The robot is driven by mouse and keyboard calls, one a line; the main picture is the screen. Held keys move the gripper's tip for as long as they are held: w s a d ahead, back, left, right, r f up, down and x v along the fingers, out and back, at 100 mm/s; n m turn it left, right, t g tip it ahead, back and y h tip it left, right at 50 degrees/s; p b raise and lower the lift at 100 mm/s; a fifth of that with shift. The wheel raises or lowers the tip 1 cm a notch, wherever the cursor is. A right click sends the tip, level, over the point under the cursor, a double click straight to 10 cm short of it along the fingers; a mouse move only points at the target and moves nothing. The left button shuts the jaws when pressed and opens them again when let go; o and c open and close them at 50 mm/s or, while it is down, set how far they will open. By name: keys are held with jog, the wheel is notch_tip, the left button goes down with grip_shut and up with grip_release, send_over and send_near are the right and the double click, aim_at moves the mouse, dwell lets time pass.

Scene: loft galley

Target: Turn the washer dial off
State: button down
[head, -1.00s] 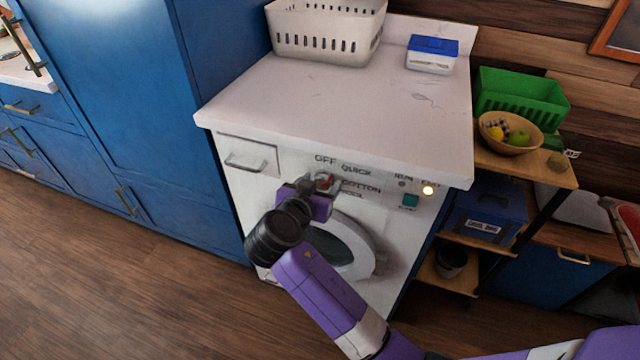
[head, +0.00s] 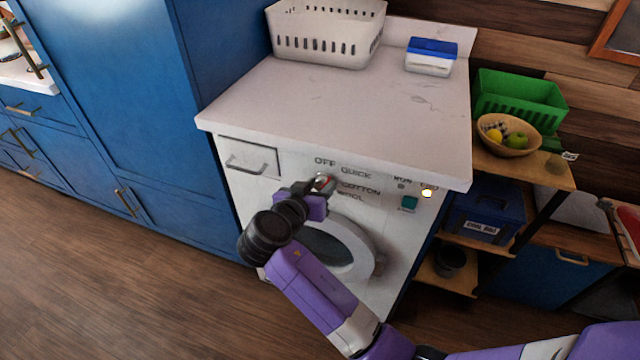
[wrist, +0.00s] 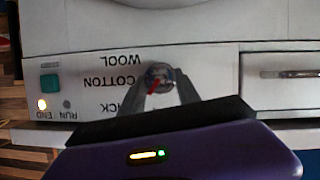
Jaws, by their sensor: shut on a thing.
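The washer dial (head: 325,183) is a small round knob with a red pointer on the white washer's (head: 290,165) front panel. The labels OFF, QUICK, COTTON and WOOL stand above and to its right in the head view. My gripper (head: 314,187) is at the dial, its fingers shut on it from both sides. The wrist view is upside down and shows the dial (wrist: 159,74) between the fingertips (wrist: 160,84). The red pointer there slants to the lower left, roughly towards QUICK. The OFF label is hidden in the wrist view.
The END lamp (head: 427,193) glows by a teal button (head: 408,204). A drawer (head: 249,160) is left of the dial and the round door (head: 345,250) is below. The countertop (head: 340,110) overhangs the panel. A blue cabinet (head: 130,110) stands to the left.

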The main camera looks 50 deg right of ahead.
jog(key=n+g, duration=0.1)
jog(key=n+h+p, duration=0.1)
jog(key=shift+w+a+n+g, duration=0.1)
jog(key=shift+w+n+g, duration=0.1)
jog(key=shift+n+g, duration=0.2)
jog(key=shift+f+n+g+h+p, duration=0.15)
jog(key=shift+n+g+h+p, duration=0.3)
jog(key=shift+n, duration=0.55)
jog(key=c, duration=0.9)
grip_release()
jog(key=shift+a, duration=0.1)
jog(key=v, duration=0.7)
jog(key=shift+a, duration=0.35)
jog(key=shift+w, duration=0.1)
